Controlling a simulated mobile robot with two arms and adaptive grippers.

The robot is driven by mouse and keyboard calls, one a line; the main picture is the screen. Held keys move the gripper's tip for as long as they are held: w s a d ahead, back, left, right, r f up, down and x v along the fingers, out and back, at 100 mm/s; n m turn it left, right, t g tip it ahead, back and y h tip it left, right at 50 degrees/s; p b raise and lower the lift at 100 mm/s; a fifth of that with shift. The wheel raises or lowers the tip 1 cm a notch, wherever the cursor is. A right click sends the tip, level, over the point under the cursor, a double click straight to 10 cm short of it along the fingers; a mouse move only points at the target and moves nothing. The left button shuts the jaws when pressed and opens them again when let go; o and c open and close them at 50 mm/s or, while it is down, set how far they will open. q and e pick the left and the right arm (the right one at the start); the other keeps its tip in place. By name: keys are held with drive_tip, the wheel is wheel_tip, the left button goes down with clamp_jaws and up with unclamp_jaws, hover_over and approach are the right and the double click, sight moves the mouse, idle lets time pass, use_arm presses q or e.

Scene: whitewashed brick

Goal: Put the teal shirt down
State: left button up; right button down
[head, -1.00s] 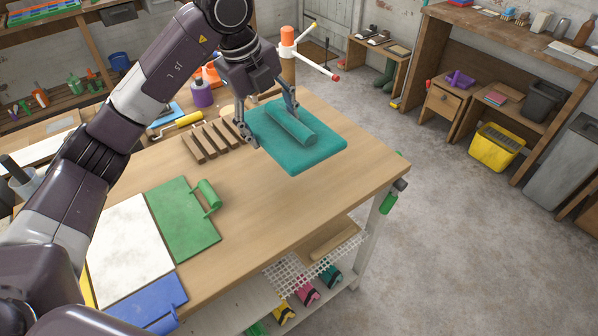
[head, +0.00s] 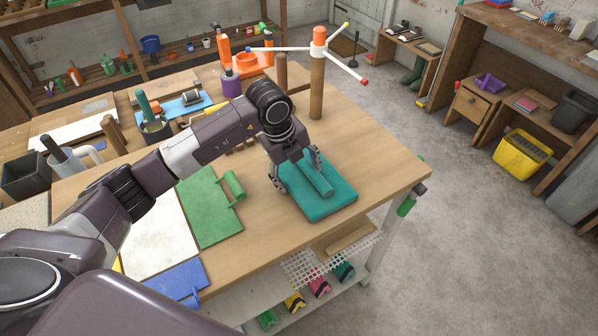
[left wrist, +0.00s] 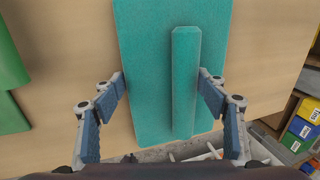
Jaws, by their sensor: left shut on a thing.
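The teal shirt (head: 335,202) is a flat folded pad with a raised strip along it. It is low at the near right part of the workbench; I cannot tell whether it rests fully on the top. My left gripper (head: 299,176) is over its far left part, shut on it. In the left wrist view the shirt (left wrist: 145,45) lies between the two fingers of the left gripper (left wrist: 162,78), the raised strip nearer the right finger. The right gripper is not in view.
The workbench (head: 375,150) has bare wood right of and behind the shirt. A green clipboard-like board (head: 207,215) lies to the left. A wooden post with coloured arms (head: 317,85) stands behind. The bench's front edge is close to the shirt.

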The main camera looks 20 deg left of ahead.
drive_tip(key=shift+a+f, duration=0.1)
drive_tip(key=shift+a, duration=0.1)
use_arm(q)
drive_tip(key=o, duration=1.1)
drive_tip(key=shift+f, duration=0.15)
drive_tip(key=o, duration=0.4)
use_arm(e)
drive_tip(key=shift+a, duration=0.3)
use_arm(q)
drive_tip(key=shift+r, duration=0.3)
drive_tip(key=shift+a+r, duration=0.1)
drive_tip(key=shift+r, duration=0.2)
drive_tip(key=b+v, duration=0.2)
drive_tip(key=v, duration=0.9)
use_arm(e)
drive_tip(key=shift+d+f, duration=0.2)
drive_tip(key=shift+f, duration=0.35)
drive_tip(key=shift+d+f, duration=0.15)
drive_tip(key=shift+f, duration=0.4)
